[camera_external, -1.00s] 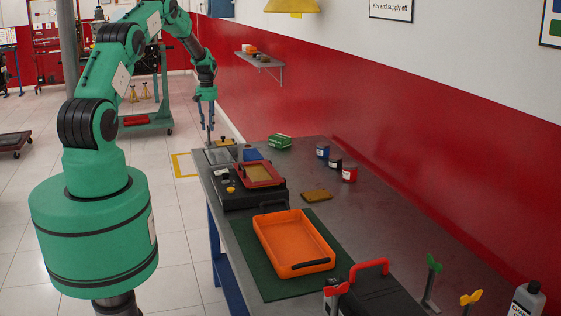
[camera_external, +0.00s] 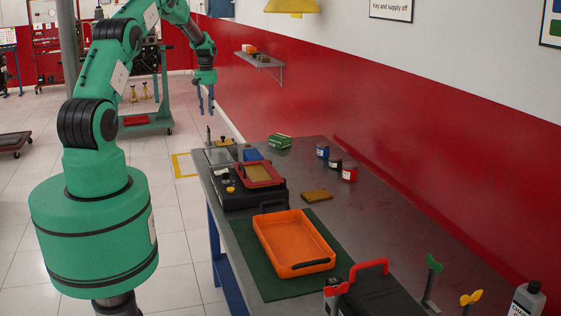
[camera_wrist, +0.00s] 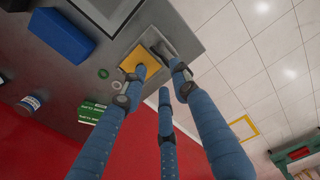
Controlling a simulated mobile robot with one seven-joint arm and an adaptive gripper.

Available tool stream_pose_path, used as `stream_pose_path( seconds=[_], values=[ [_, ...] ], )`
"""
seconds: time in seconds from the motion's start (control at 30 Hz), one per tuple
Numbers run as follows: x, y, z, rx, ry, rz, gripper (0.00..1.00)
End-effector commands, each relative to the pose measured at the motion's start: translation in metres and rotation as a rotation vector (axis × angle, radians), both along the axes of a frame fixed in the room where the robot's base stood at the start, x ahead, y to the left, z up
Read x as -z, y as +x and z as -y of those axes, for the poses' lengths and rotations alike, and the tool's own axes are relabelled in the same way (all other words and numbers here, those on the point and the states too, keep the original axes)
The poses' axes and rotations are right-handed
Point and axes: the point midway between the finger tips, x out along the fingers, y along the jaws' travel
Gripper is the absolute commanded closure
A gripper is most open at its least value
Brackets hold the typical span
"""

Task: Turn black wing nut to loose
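My gripper (camera_external: 206,110) hangs above the far end of the bench, with its fingers apart and nothing visible between them. In the wrist view its three blue fingers (camera_wrist: 160,84) are spread. A slim dark upright post (camera_external: 208,136) stands below the gripper at the far bench edge, apart from it; it may carry the black wing nut, but it is too small to tell its shape or how it is turned. In the wrist view a dark grey piece (camera_wrist: 161,42) beside the yellow plate (camera_wrist: 139,56) is partly hidden by the fingers.
Near the post are a blue block (camera_external: 252,154) and a green box (camera_external: 279,141). An orange tray (camera_external: 265,229) lies on a green mat (camera_external: 258,286). Red (camera_external: 337,289), green (camera_external: 433,263) and yellow (camera_external: 471,298) winged pieces stand at the near end. The red wall borders the bench.

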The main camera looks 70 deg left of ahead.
Motion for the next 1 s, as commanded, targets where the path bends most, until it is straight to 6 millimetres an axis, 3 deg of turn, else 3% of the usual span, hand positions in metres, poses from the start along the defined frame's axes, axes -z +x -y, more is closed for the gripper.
stream_pose_path(
  seconds=[0.1, 0.3, 1.0],
  values=[
    [-0.019, 0.0, 0.0, 0.0, 0.002, 0.001, 0.71],
    [-0.038, 0.0, -0.001, 0.0, 0.001, 0.001, 0.71],
    [-0.042, 0.0, 0.0, 0.0, 0.0, 0.0, 0.71]
  ],
)
